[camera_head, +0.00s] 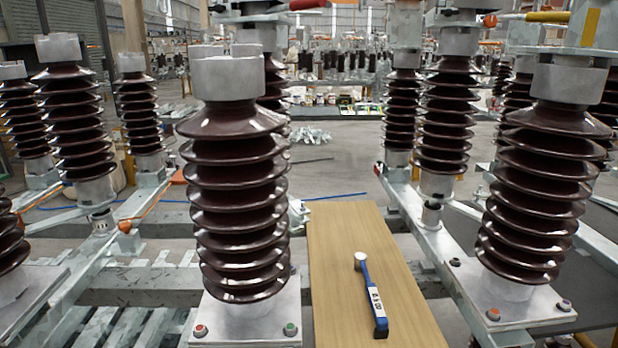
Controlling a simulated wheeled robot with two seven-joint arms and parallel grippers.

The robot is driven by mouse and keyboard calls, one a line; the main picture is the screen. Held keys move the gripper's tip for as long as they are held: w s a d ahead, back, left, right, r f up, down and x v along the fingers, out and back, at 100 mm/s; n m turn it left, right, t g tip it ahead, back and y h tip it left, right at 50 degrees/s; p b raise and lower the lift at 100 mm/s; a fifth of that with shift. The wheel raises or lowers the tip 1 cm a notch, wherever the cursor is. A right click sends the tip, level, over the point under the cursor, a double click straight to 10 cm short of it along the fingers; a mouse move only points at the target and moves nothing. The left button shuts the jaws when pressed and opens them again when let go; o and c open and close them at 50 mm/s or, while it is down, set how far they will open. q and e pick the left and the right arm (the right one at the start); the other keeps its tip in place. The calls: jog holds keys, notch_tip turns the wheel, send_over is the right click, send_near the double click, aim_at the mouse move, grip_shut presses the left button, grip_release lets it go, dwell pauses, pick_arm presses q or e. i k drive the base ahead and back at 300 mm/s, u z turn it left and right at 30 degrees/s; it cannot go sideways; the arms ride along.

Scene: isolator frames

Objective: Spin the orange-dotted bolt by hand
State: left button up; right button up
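On the base plate (245,322) of the front left insulator, a bolt with a reddish-orange top (201,330) sits at the left corner. A bolt with a green top (290,328) sits at the right corner of that plate. The dots are small, and I cannot tell which are orange rather than red. Neither of my grippers is in view.
A wooden board (340,235) lies between the two front insulators (235,180) (540,190). Metal beams (140,285) run along the left. More ribbed insulators stand behind, and the tall front ones flank the board closely.

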aim_at(493, 312)
jog(key=k, duration=0.5)
jog(key=z, duration=0.95)
jog(key=i, duration=0.6)
jog(key=u, duration=0.1)
